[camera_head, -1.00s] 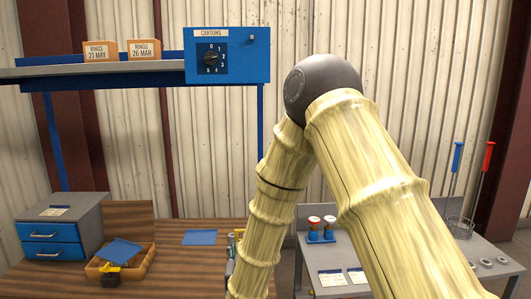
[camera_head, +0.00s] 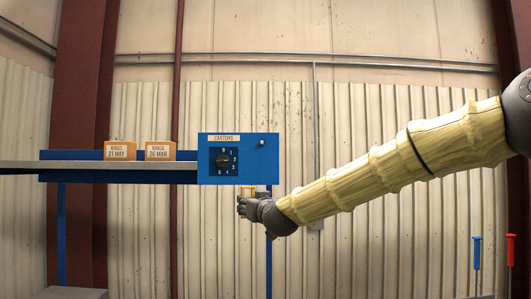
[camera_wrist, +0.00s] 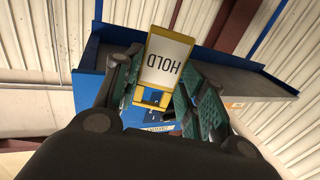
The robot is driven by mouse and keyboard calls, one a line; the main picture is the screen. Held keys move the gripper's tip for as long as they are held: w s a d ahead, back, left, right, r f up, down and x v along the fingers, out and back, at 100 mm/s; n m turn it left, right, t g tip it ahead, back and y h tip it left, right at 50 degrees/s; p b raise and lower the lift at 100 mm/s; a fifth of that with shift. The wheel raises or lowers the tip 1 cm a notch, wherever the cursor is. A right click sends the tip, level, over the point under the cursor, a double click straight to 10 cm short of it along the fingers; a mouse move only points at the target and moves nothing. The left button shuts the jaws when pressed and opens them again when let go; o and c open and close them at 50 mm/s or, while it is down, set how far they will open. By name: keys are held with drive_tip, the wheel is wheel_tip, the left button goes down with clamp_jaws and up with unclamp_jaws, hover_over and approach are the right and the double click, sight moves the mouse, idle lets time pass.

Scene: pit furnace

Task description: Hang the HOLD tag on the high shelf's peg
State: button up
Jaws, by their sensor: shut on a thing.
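The HOLD tag (camera_wrist: 166,64) is yellow with a white face and black lettering. In the wrist view it stands between the green-padded fingers of my gripper (camera_wrist: 160,80), which is shut on it. A yellow frame with an opening shows at the tag's near end. In the head view my gripper (camera_head: 248,204) is just below the blue front panel (camera_head: 210,168) of the high shelf, with a bit of the yellow tag (camera_head: 247,190) showing. The small peg (camera_head: 262,143) is at the panel's upper right, above my gripper. The tag is apart from the peg.
Two orange RINGS cartons (camera_head: 120,150) and (camera_head: 160,150) stand on the shelf to the left. A blue post (camera_head: 269,265) runs down below the panel. Space right of the panel is open.

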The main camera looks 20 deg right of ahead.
sight(260, 155)
drive_tip(key=s+d+r+n+y, duration=0.1)
drive_tip(key=s+d+r+y, duration=0.1)
drive_tip(key=r, duration=0.7)
drive_tip(key=s+d+r+n+y, duration=0.1)
drive_tip(key=s+d+r, duration=0.15)
drive_tip(key=r, duration=0.55)
drive_tip(key=shift+g, duration=0.3)
drive_tip(key=shift+w+d+f, duration=0.15)
drive_tip(key=shift+w+d, duration=0.1)
drive_tip(key=shift+w, duration=1.1)
drive_tip(key=shift+w+d+f, duration=0.1)
drive_tip(key=shift+w+d, duration=0.1)
drive_tip(key=shift+w, duration=1.15)
drive_tip(key=shift+w+d+f, duration=0.15)
drive_tip(key=shift+w+d, duration=0.1)
drive_tip(key=shift+w, duration=1.1)
drive_tip(key=shift+w+d+f, duration=0.15)
drive_tip(key=shift+w+f, duration=0.1)
drive_tip(key=shift+w, duration=0.1)
drive_tip(key=shift+f, duration=0.25)
drive_tip(key=o, duration=0.9)
drive_tip(key=shift+w+f, duration=0.1)
drive_tip(key=shift+w, duration=0.05)
drive_tip(key=shift+o, duration=0.2)
drive_tip(key=shift+w+d, duration=0.1)
drive_tip(key=shift+w, duration=0.15)
drive_tip(key=shift+s, duration=0.1)
